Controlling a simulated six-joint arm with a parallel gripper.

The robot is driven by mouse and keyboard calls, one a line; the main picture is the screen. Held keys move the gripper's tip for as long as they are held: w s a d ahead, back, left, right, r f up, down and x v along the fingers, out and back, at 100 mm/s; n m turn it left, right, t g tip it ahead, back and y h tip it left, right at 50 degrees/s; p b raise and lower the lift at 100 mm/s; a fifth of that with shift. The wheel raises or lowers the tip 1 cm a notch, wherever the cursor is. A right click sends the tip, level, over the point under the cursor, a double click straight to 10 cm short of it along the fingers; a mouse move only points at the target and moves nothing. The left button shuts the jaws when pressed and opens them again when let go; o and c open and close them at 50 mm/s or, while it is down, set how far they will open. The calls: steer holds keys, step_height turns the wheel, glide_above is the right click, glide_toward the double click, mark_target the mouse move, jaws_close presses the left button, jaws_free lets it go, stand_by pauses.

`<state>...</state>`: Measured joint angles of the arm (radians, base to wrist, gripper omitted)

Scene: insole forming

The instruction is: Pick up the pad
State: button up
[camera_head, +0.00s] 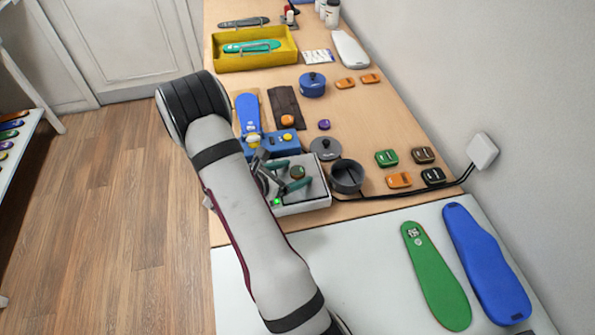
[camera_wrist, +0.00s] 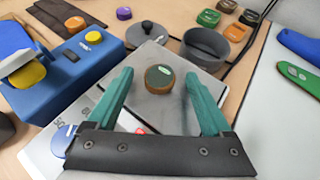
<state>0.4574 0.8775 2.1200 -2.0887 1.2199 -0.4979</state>
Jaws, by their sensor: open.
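A small round pad (camera_wrist: 159,79), brown at the side with a dark green top and a light label, lies on the grey metal plate of a white device. It also shows in the head view (camera_head: 297,172). My gripper (camera_wrist: 160,84) is open and empty, with its teal fingers apart over the plate. In the wrist view, the fingertips appear on the left and right of the pad, with gaps on both sides. I cannot tell how high the fingertips are above the plate. The gripper also shows in the head view (camera_head: 284,180), partly hidden by my arm.
The white device (camera_head: 306,205) has a lit green lamp. A blue machine (camera_head: 283,147) stands close behind it. A dark grey pot (camera_head: 346,177) is close on the right, with its lid (camera_head: 325,150) behind. Several coloured blocks (camera_head: 387,158) lie further right. Green (camera_head: 436,275) and blue insoles (camera_head: 487,264) lie in front.

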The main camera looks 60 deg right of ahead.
mark_target(292, 174)
jaws_close()
stand_by(0.3)
steer(key=shift+r, duration=0.55)
step_height(292, 174, up, 3)
steer(key=s+d+r, duration=0.1)
steer(key=s+r, duration=0.6)
steer(key=s, duration=0.4)
steer(key=shift+s, duration=0.35)
steer(key=shift+d, duration=0.1)
